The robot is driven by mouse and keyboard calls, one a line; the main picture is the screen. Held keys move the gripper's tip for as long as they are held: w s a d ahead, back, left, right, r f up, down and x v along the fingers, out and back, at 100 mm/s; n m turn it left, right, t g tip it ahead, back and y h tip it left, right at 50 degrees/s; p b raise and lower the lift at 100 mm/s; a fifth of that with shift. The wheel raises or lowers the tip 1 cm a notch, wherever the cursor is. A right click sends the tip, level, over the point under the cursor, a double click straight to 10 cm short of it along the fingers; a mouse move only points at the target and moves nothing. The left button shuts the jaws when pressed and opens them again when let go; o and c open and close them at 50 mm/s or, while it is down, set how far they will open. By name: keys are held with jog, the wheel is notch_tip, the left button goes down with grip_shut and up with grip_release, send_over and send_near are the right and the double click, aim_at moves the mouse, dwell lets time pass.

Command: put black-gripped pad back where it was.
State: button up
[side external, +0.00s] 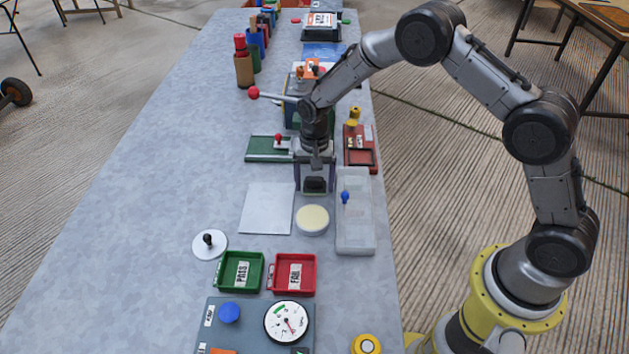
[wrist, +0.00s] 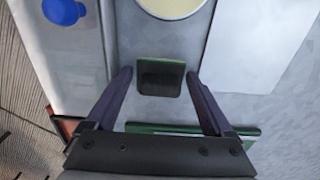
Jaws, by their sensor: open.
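The black-gripped pad (side external: 315,185) is a small dark block with a thin green edge. It stands on the grey table, just behind the round cream-topped dish (side external: 312,218). In the wrist view the pad (wrist: 160,78) lies between the fingertips, with a gap on each side. My gripper (side external: 314,189) points down over it, open, one finger on either side; it also shows in the wrist view (wrist: 159,75). Neither finger visibly touches the pad. The pad's underside is hidden.
A white sheet (side external: 267,208) lies left of the gripper. A clear box (side external: 355,240) with a blue knob stands close on the right. Green (side external: 239,285) and red (side external: 292,288) trays are in front. A black-knobbed white disc (side external: 210,250) lies left. The table's left side is clear.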

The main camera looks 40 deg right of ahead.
aim_at(315, 178)
jog(key=shift+r, duration=0.1)
notch_tip(315, 178, up, 12)
jog(key=shift+r, duration=0.15)
dwell(0.3)
jog(key=s+d+r+n+t, duration=0.3)
jog(key=s+r+n, duration=0.1)
jog(key=s+r, duration=0.95)
jog(key=s+d+r+n+t, duration=0.1)
jog(key=s+n, duration=0.1)
jog(key=s, duration=0.7)
jog(key=s+d+r+n+t, duration=0.1)
jog(key=s+n, duration=0.2)
jog(key=s, duration=0.6)
jog(key=shift+s+d+t, duration=0.15)
jog(key=shift+d+t, duration=0.15)
